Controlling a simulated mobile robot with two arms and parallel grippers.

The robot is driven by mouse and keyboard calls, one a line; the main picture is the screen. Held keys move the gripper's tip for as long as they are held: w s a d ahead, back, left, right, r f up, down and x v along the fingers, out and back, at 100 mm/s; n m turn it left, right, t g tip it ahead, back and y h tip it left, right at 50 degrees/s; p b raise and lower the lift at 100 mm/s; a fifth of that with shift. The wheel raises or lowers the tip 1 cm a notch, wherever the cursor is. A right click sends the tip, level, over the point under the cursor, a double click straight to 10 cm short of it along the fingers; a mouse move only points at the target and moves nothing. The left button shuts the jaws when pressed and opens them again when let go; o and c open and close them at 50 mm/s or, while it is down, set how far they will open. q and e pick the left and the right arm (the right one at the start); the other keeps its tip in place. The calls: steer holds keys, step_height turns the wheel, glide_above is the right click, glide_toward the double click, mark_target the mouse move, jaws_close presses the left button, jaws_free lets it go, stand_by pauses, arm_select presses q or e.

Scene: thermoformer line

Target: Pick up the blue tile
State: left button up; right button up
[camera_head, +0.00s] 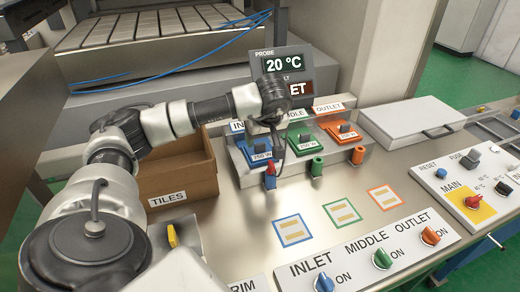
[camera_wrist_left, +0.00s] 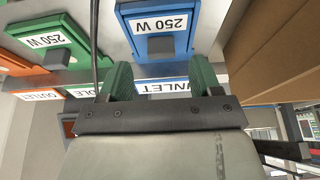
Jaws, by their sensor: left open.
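The blue tile (camera_head: 257,151), labelled with a wattage, sits in the first bay at the left of the row, behind a red plug. In the left wrist view the blue tile (camera_wrist_left: 160,24) is upside down with its 250 W label, beyond the fingers. My left gripper (camera_head: 273,118) is above the bays near the blue tile and hides part of that area. In the left wrist view its green fingers (camera_wrist_left: 160,80) are apart with nothing held between them. The INLET label shows past them. My right gripper is not in view.
A green tile (camera_head: 304,138) and an orange tile (camera_head: 344,130) stand to the right in the row. A thin dark cable (camera_wrist_left: 94,35) runs close to the left finger. The cardboard TILES box (camera_head: 180,179) is left of the bays. Three outlined squares lie on the bench in front.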

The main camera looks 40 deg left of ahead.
mark_target(260, 144)
arm_select(q)
steer(key=shift+p+x, duration=0.3)
steer(key=shift+x, duration=1.4)
steer(key=shift+s, duration=0.1)
steer(key=c, duration=1)
steer(key=shift+c, duration=0.2)
